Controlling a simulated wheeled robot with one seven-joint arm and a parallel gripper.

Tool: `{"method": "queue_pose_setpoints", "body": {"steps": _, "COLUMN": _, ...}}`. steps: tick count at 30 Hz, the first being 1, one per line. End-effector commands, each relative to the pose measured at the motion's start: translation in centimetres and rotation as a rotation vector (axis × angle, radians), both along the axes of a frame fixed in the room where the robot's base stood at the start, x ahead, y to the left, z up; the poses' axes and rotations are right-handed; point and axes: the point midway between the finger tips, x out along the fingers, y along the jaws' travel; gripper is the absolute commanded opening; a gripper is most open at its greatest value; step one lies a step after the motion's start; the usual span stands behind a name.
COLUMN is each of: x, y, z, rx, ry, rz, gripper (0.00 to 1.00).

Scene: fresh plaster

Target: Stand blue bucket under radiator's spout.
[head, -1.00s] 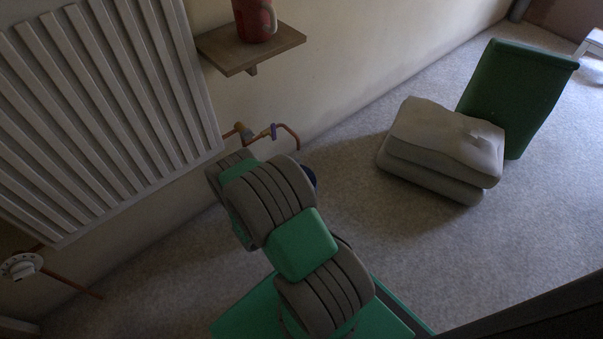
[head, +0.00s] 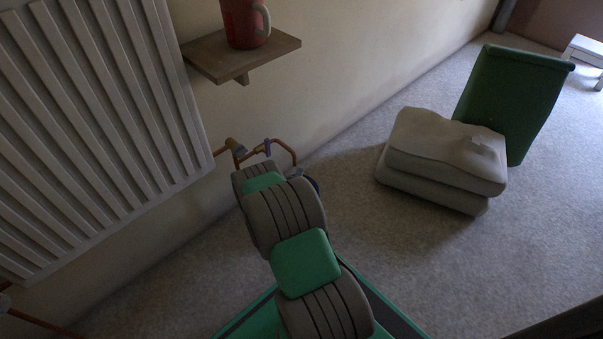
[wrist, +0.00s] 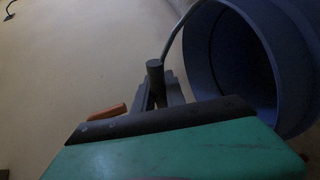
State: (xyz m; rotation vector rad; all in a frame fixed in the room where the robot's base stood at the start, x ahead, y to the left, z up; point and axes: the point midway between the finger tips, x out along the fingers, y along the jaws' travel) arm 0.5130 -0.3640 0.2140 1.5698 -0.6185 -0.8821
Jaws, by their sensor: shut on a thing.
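The radiator (head: 95,120) is white and ribbed, on the wall at the left of the head view. Copper pipework with a bent spout (head: 285,148) and a small purple-blue part comes out beside its lower right corner. The blue bucket (wrist: 200,60) fills the right of the wrist view, its dark mouth showing. My gripper (wrist: 160,92) is shut on the bucket's handle at its dark grip. In the head view my arm hides the gripper and nearly all of the bucket; a dark blue sliver (head: 316,184) shows just below the spout. I cannot tell whether the bucket touches the floor.
A wooden shelf (head: 225,60) with a red mug (head: 240,22) juts from the wall above the pipework. Grey sacks (head: 440,165) lie on the carpet at the right, against a green panel-like object (head: 510,95). The carpet between wall and sacks is clear.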

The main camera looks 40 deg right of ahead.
Motion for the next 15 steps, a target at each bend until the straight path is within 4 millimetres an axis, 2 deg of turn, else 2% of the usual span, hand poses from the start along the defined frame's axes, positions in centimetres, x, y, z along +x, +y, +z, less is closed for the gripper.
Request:
{"method": "queue_pose_setpoints", "body": {"steps": 3, "x": 0.9, "y": -1.3, "z": -0.2, "rx": 0.000, "ry": -0.004, "rz": 0.009, "gripper": 0.00}}
{"method": "queue_pose_setpoints", "body": {"steps": 5, "x": 0.8, "y": -1.1, "z": -1.4, "rx": 0.000, "ry": 0.000, "rz": 0.009, "gripper": 0.00}}
{"method": "queue_pose_setpoints", "body": {"steps": 14, "x": 1.0, "y": -0.9, "z": -1.3, "rx": -0.001, "ry": -0.001, "rz": 0.013, "gripper": 0.00}}
{"method": "queue_pose_setpoints", "body": {"steps": 15, "x": 1.0, "y": -0.9, "z": -1.4, "rx": 0.000, "ry": -0.002, "rz": 0.013, "gripper": 0.16}}
